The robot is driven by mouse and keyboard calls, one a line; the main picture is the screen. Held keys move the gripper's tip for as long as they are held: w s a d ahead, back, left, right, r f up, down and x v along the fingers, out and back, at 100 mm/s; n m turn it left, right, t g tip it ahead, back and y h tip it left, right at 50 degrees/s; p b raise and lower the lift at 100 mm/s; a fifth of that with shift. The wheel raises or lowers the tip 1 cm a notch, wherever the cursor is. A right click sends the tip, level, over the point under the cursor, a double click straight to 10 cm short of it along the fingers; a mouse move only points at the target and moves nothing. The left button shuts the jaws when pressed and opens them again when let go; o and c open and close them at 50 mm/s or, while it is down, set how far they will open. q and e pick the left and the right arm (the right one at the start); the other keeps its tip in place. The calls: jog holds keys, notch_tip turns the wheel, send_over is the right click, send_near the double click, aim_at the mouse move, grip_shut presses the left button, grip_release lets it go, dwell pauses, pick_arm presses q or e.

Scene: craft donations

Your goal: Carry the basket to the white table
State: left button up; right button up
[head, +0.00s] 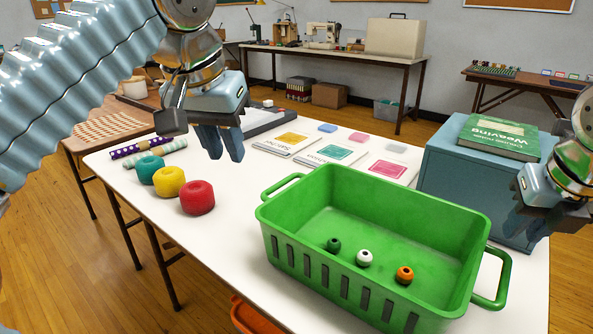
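The green basket (330,215) stands upright on a white-topped table (235,240) in front of me. It has a loop handle at its left end and another at its right end. Inside on its floor lie a dark green bead (333,245), a white bead (364,258) and an orange bead (405,275). My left gripper (222,150) is open and empty, above the table, to the left of and beyond the basket. My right gripper (530,222) looks open and empty, in front of the blue box and above the right handle, apart from it.
Yarn balls, including a red one (197,197), and patterned rolls lie on the left. Flat packets (330,152) lie behind the basket. A blue box (460,170) with a green book (493,137) stands close at right. A pale-topped table (355,57) with sewing machines stands at the wall.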

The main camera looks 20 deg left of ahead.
jog(key=v, duration=0.9)
jog(key=shift+s+r, duration=0.2)
jog(key=shift+r, duration=0.15)
